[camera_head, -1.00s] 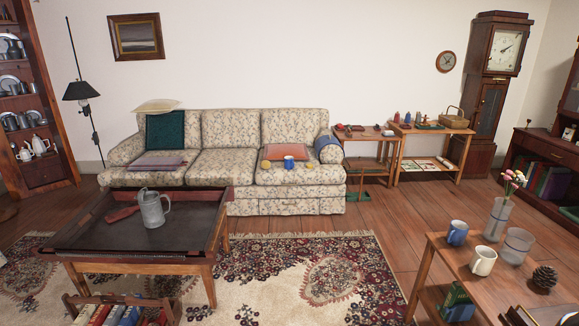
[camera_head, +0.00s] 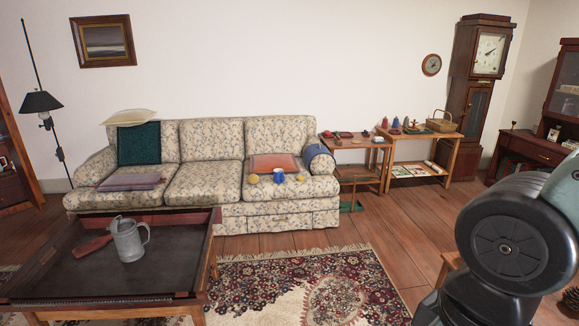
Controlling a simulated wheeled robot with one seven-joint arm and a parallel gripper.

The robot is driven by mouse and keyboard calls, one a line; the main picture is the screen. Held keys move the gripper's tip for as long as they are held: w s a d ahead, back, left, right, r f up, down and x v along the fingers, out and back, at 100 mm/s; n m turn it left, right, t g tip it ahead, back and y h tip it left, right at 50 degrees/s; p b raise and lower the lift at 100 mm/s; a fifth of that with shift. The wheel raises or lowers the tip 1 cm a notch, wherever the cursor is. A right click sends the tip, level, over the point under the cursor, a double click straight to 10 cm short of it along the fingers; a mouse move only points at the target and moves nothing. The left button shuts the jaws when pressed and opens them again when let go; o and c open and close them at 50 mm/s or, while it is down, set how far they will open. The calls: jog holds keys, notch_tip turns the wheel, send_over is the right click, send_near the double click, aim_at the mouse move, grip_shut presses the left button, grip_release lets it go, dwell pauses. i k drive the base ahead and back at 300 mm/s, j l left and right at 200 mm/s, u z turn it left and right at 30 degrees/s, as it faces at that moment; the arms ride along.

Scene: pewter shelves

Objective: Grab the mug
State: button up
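A blue mug (camera_head: 278,175) stands on the right seat cushion of the floral sofa (camera_head: 204,187), in front of an orange-red cushion (camera_head: 274,163). Small yellow round things lie on either side of it. A grey metal tankard or pitcher (camera_head: 128,240) with a handle stands on the dark tray-topped coffee table (camera_head: 170,262). A dark and pale green link of my arm fills the lower right and hides most of the side table there. My gripper does not show in this view.
A patterned rug (camera_head: 300,285) and bare wood floor (camera_head: 385,225) lie between the coffee table and my arm. Two small wooden tables (camera_head: 362,176) with small items stand right of the sofa. A tall clock (camera_head: 478,90) stands behind them.

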aim_at(279, 176)
jog(key=i+j+u, duration=0.1)
jog(key=i, duration=0.5)
jog(key=i+j+u, duration=0.1)
jog(key=i+j, duration=0.15)
jog(key=i, duration=0.4)
jog(key=i+j+u, duration=0.1)
jog(key=i, duration=0.5)
jog(key=i+l+u, duration=0.4)
jog(key=i+l, duration=0.15)
jog(key=i, duration=0.3)
jog(key=i+l+u, duration=0.4)
jog(key=i+l, duration=0.35)
jog(key=i+l+u, duration=0.15)
jog(key=l, duration=0.2)
jog(key=i+l+u, duration=0.1)
jog(key=l, duration=0.25)
jog(key=i+l+u, duration=0.15)
jog(key=l, duration=0.2)
